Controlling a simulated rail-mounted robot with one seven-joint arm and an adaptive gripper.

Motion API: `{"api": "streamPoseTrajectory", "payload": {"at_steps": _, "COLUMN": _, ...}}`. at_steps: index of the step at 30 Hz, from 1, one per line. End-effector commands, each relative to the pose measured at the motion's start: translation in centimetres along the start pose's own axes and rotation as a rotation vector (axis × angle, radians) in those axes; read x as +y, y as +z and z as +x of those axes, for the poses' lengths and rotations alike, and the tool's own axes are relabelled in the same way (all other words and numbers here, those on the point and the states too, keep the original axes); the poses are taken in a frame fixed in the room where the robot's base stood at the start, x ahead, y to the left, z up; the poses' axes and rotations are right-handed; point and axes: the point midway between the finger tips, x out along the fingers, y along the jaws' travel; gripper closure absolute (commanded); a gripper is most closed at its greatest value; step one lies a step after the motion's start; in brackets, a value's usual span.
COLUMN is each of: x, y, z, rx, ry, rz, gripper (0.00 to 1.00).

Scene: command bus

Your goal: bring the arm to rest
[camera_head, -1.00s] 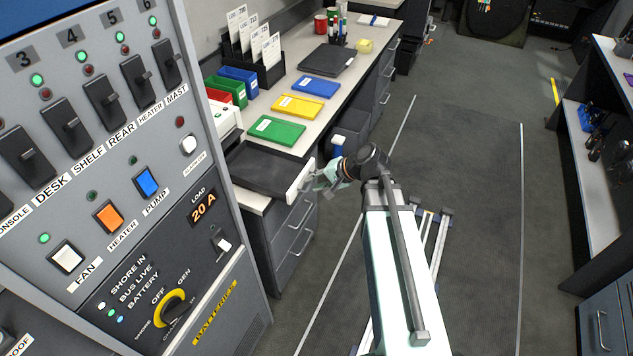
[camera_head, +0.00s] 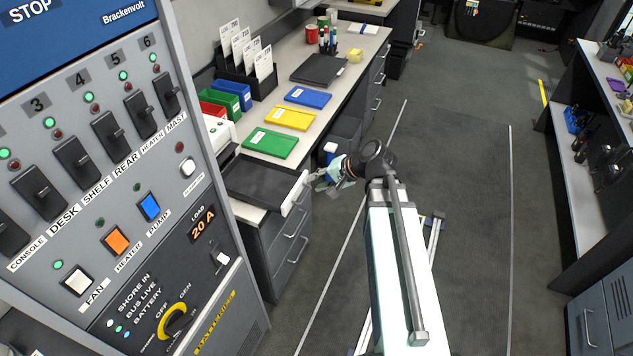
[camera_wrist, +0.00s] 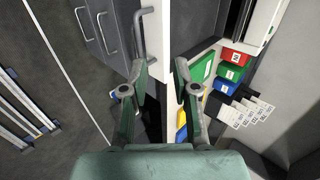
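My gripper (camera_head: 322,182) is at the end of my arm, low beside the desk, just right of the white front of an open drawer (camera_head: 262,182). In the wrist view its two fingers (camera_wrist: 160,80) stand apart with a gap between them, and nothing shows held. A white front with a grey handle (camera_wrist: 146,35) shows beyond the fingertips. Whether the fingers touch the drawer front or its handle, I cannot tell.
The switch panel (camera_head: 120,185) stands close on the left. The desk (camera_head: 280,105) holds green, yellow and blue trays, small bins and a card rack. Shelving (camera_head: 585,170) stands at the right. The floor (camera_head: 455,170) between is clear.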

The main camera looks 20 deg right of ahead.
Motion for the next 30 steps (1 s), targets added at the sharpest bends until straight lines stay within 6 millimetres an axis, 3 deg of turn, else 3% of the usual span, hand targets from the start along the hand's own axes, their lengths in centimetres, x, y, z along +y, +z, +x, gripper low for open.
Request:
{"api": "streamPoseTrajectory", "payload": {"at_steps": 13, "x": 0.0, "y": 0.0, "z": 0.0, "rx": 0.000, "ry": 0.001, "rz": -0.014, "gripper": 0.71}}
{"api": "streamPoseTrajectory", "payload": {"at_steps": 17, "x": 1.6, "y": -0.4, "z": -0.1, "rx": 0.019, "ry": 0.071, "rz": -0.080, "gripper": 0.71}}
{"api": "streamPoseTrajectory", "payload": {"at_steps": 23, "x": 9.1, "y": 1.7, "z": 3.1, "rx": -0.036, "ry": 0.268, "rz": -0.154, "gripper": 0.71}}
{"api": "streamPoseTrajectory", "payload": {"at_steps": 30, "x": 18.4, "y": 7.2, "z": 7.4, "rx": -0.180, "ry": 0.479, "rz": -0.229, "gripper": 0.71}}
